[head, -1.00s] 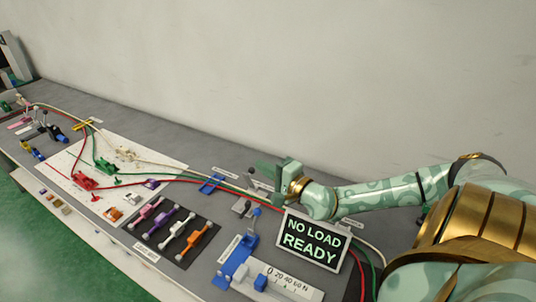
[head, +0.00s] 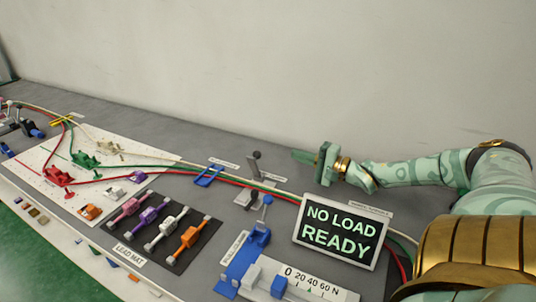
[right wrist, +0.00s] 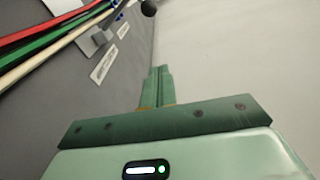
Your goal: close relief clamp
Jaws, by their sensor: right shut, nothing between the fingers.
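A small grey clamp fixture (head: 246,197) sits beside the cables, with an upright grey lever topped by a dark knob (head: 256,155). I take it for the relief clamp, but its label is too small to read. My right gripper (head: 298,157) is just right of the lever, fingers pointing left toward it, apart from it and holding nothing. In the right wrist view its green fingers (right wrist: 157,85) are together. The dark knob (right wrist: 149,7) shows at that view's top edge, with the grey fixture (right wrist: 98,38) lower left of it. My left gripper is out of view.
Red, green and white cables run past the fixture and through a blue frame (head: 208,176). A NO LOAD READY display (head: 340,232) stands below my right arm. A blue lever fixture (head: 243,255) is in front. A dark mat (head: 190,262) holds several coloured leads. The wall is behind.

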